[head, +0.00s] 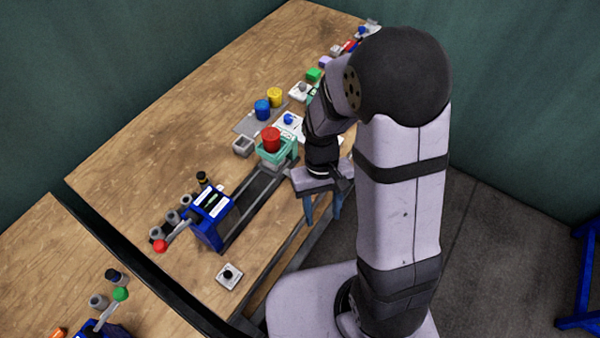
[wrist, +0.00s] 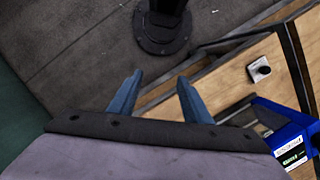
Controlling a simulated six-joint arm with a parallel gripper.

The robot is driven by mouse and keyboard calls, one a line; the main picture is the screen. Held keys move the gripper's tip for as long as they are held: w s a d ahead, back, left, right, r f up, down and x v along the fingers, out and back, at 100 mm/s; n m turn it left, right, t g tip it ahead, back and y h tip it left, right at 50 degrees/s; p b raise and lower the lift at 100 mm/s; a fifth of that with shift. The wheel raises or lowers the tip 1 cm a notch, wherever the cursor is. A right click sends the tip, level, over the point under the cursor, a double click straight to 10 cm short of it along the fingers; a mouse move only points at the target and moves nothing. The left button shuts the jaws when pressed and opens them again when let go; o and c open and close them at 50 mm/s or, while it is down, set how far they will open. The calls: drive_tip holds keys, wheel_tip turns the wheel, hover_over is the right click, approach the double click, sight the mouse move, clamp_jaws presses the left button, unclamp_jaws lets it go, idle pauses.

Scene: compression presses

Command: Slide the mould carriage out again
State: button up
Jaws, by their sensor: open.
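The mould carriage (head: 268,153) is a teal block on dark rails (head: 257,190). It stands at the far end of the rails, away from the blue press (head: 208,215), with a red cylinder (head: 271,138) on top. The press also shows at the right of the wrist view (wrist: 283,128). My gripper (head: 322,214) has blue fingers that point down, open and empty. It is to the right of the rails, near the table's edge, apart from the carriage. In the wrist view the open fingers (wrist: 156,90) have nothing between them. The carriage is not visible there.
A red-knobbed lever (head: 160,246) and several grey cylinders stand left of the press. A white button box (head: 229,276) lies in front. Blue (head: 262,110) and yellow (head: 275,97) cylinders stand behind the carriage.

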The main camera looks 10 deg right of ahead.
sight(284, 167)
drive_tip(key=w+m+t, duration=0.1)
drive_tip(key=w, duration=0.5)
drive_tip(key=w+a+m, duration=0.1)
drive_tip(key=w, duration=0.5)
drive_tip(key=w+m+t, duration=0.1)
drive_tip(key=w+m, duration=0.1)
drive_tip(key=w, duration=0.4)
drive_tip(key=shift+a+r+t, duration=0.25)
drive_tip(key=shift+a+t, duration=0.05)
drive_tip(key=shift+a, duration=0.1)
drive_tip(key=shift+r+m, duration=0.1)
drive_tip(key=shift+m, duration=0.5)
drive_tip(key=shift+s+m, duration=0.15)
drive_tip(key=shift+m, duration=0.65)
drive_tip(key=shift+f+p, duration=0.95)
drive_tip(key=shift+f, duration=2.75)
